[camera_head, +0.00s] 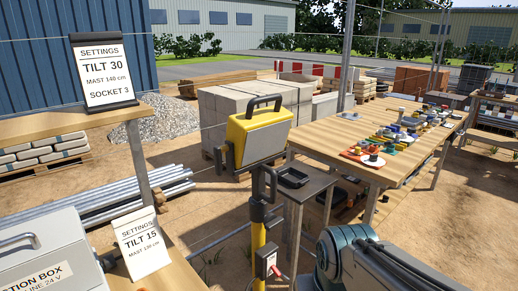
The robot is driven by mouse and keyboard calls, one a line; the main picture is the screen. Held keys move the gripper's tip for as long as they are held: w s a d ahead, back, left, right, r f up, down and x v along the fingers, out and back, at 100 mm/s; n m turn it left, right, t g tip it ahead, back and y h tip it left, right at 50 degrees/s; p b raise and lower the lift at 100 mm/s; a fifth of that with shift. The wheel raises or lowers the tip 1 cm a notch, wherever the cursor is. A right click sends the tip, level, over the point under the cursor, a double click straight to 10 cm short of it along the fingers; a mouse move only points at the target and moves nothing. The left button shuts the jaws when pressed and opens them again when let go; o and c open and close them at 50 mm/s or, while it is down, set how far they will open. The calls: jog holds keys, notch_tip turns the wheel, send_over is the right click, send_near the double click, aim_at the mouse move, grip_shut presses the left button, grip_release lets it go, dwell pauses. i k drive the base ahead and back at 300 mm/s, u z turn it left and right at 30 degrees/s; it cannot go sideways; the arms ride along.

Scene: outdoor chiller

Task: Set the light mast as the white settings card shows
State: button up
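The light mast (258,240) stands at centre, a yellow pole with dark clamps and levers. Its yellow lamp head (258,135) with a black handle sits on top in a bracket. A grey box with a red part (267,264) is low on the pole. A white settings card on a black board (103,72) reads "TILT 30", a mast height in cm that is hard to read, and "SOCKET 3". A second white settings card (141,243) lower down reads "TILT 15" and a blurred mast line. My arm shows at the bottom right; my gripper is out of view.
A grey connection box (48,262) stands at the lower left. A small stand with a black tray (293,177) is right of the mast. A long wooden table (335,135) holds many small items. Pipes (100,200) and stacked blocks (225,105) lie behind.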

aim_at(259, 169)
jog(key=k, duration=1.3)
jog(key=z, duration=0.75)
jog(key=i, duration=1.4)
jog(key=u, duration=0.8)
